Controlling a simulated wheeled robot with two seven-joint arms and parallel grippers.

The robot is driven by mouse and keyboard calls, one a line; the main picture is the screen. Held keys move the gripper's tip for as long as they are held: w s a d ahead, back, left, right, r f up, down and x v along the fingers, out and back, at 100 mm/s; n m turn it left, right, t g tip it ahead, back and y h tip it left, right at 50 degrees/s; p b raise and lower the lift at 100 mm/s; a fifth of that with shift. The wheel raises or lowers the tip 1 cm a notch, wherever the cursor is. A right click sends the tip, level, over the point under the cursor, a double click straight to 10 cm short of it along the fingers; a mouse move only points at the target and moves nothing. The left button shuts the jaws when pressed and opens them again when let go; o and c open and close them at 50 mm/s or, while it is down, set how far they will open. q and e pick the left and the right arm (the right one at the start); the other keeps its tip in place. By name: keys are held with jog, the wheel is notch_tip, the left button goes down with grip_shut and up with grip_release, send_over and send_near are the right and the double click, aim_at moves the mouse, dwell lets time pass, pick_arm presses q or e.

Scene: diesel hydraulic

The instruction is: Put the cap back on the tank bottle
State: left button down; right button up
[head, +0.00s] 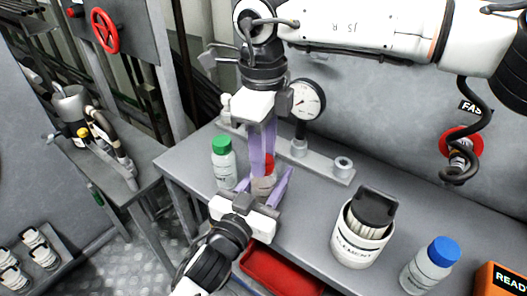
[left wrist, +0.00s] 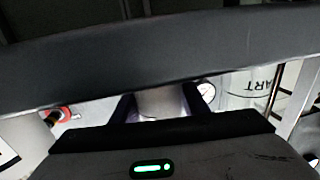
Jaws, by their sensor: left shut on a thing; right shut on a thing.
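A small pale bottle (head: 263,187) stands upright over the bench, with its lower part hidden behind my left gripper. My left gripper (head: 266,179) comes in from the lower left and is shut on the bottle's body, one finger on each side. Its pale body also shows between the fingers in the left wrist view (left wrist: 160,103). My right gripper (head: 262,162) points down from above and is shut on a red cap (head: 269,164) right over the bottle's top. I cannot tell whether the cap touches the neck or is seated.
A green-capped bottle (head: 223,164) stands close to the left of the grippers. A pressure gauge (head: 306,99) rises behind. The white element canister (head: 361,233), a blue-capped bottle (head: 430,267) and an orange box (head: 499,281) stand to the right. A red tray (head: 282,271) sits below the bench's front edge.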

jog(key=m, duration=0.6)
jog(key=shift+m, duration=0.4)
jog(key=m, duration=0.5)
jog(key=shift+m, duration=0.3)
jog(key=o, duration=1.2)
notch_tip(320, 180, up, 12)
